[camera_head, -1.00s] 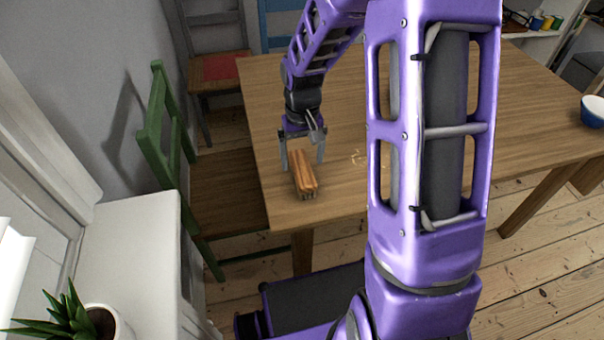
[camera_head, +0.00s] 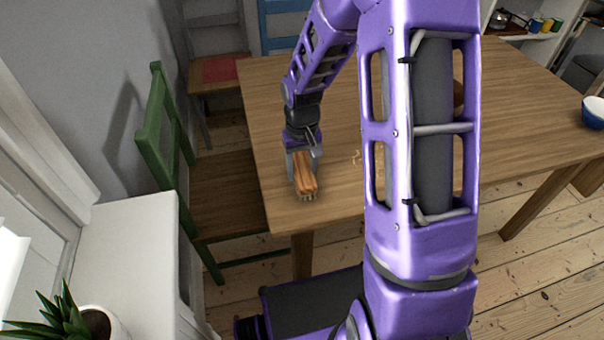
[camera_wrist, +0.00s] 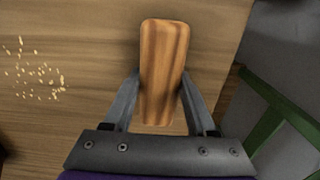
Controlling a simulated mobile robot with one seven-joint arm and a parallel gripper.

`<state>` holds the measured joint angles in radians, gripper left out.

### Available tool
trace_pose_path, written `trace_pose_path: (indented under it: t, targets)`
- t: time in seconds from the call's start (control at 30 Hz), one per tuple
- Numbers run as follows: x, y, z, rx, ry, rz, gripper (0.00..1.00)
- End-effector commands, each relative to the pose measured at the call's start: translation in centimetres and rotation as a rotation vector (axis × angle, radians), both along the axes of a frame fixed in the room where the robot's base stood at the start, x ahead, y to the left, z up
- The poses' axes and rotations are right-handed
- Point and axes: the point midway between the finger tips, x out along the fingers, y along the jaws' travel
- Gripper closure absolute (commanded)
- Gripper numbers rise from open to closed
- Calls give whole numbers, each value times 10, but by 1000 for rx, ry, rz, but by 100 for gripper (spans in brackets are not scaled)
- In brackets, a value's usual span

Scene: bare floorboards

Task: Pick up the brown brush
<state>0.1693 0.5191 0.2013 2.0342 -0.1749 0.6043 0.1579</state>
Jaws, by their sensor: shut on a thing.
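The brown brush (camera_head: 304,175) has a striped wooden back and pale bristles at its near end. It is at the near left corner of the wooden table (camera_head: 345,200). My gripper (camera_head: 303,160) is shut on the brush, one finger on each side. In the wrist view the brush (camera_wrist: 163,65) lies lengthwise between the fingers of my gripper (camera_wrist: 160,95), its far part sticking out past the fingertips. I cannot tell whether the brush still touches the tabletop.
Pale crumbs (camera_wrist: 35,75) lie on the table beside the brush. A green chair (camera_head: 165,130) stands close to the table's left edge. A blue and white bowl (camera_head: 594,111) sits at the far right of the table. A potted plant (camera_head: 70,318) is at the lower left.

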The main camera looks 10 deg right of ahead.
Motion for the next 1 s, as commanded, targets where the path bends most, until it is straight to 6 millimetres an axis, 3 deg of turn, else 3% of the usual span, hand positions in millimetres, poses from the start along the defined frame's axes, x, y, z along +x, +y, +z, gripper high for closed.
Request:
trace_pose_path:
  t: [0.33,0.73,1.0]
  targets:
    - [1,0,8,0,-2,0,100]
    - [1,0,82,0,-5,0,100]
    - [0,0,101,-1,-1,0,100]
